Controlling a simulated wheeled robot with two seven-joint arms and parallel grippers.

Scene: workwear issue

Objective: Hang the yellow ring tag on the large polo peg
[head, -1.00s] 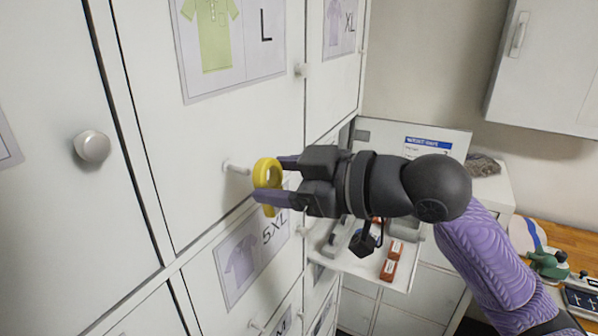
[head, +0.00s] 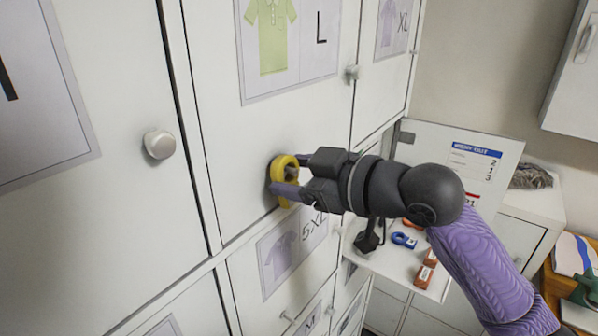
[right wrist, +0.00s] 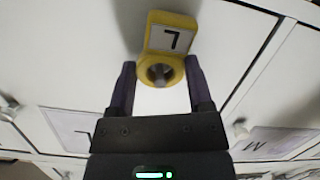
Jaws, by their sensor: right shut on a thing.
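The yellow ring tag (head: 275,172) is between the fingers of my right gripper (head: 294,176), against the white door below the green polo label marked L (head: 290,42). In the right wrist view the tag (right wrist: 171,18) shows a square plate with a dark mark on white, and the gripper (right wrist: 160,72) has one finger on each side of the ring. The grey end of the large polo peg (right wrist: 160,76) shows inside the ring's hole, so the ring appears to be around the peg. My left gripper is not in view.
A round knob (head: 159,145) sits on the door to the left. A purple 5XL label (head: 290,252) is on the door below. An open shelf (head: 398,262) with small red and blue items lies under my right arm. A wall cabinet (head: 572,85) is at the upper right.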

